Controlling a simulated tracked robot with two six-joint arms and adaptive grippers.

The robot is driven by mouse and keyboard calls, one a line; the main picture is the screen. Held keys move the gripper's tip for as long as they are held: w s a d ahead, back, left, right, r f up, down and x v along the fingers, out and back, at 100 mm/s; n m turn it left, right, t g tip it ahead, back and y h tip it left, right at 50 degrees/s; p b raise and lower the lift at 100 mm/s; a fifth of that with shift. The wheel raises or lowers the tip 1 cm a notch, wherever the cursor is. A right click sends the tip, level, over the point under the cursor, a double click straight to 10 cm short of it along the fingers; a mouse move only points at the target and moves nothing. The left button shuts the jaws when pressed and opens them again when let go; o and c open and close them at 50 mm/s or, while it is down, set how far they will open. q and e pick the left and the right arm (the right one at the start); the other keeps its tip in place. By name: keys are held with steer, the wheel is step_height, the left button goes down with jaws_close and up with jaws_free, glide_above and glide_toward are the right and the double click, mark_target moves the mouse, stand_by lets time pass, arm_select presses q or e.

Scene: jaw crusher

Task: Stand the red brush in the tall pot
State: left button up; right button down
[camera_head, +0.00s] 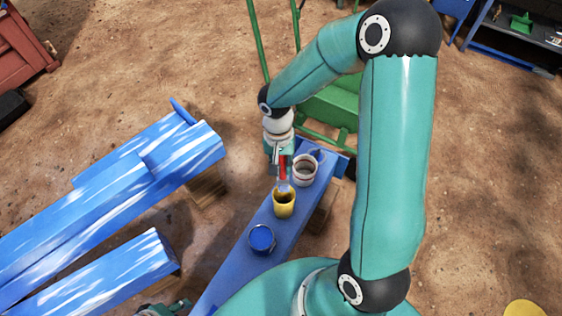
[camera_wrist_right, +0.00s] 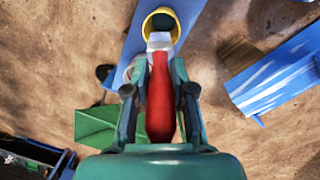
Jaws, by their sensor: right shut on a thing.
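The red brush (camera_head: 283,169) has a red handle and a pale head. My right gripper (camera_head: 279,160) is shut on its handle, which also shows in the right wrist view (camera_wrist_right: 159,105). The brush points head down over a yellow pot (camera_head: 284,207). The pale head overlaps the pot's mouth in both views; I cannot tell whether its tip is inside. The yellow pot (camera_wrist_right: 176,13) stands upright on a blue plank and looks like the tall pot. A teal and dark part at the bottom left edge may be my left gripper (camera_head: 165,309), mostly cut off.
A white pot (camera_head: 305,170) stands on the blue plank (camera_head: 232,277) beyond the yellow pot, and a blue pot (camera_head: 262,239) stands nearer. Large blue-and-white beams (camera_head: 110,190) lie at left. A green frame (camera_head: 330,105) stands behind. Bare dirt lies around.

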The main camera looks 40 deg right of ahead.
mark_target(197, 311)
step_height(197, 311, down, 2)
steer(key=shift+f+b, duration=0.1)
steer(key=shift+b, duration=0.45)
arm_select(q)
step_height(197, 311, down, 11)
steer(key=b, duration=0.9)
arm_select(e)
step_height(197, 311, down, 9)
steer(key=c, duration=0.9)
jaws_free()
steer(key=r, duration=0.4)
steer(key=w+r, duration=0.1)
steer(key=r, duration=0.7)
steer(key=shift+w+d, duration=0.15)
steer(key=shift+w, duration=0.05)
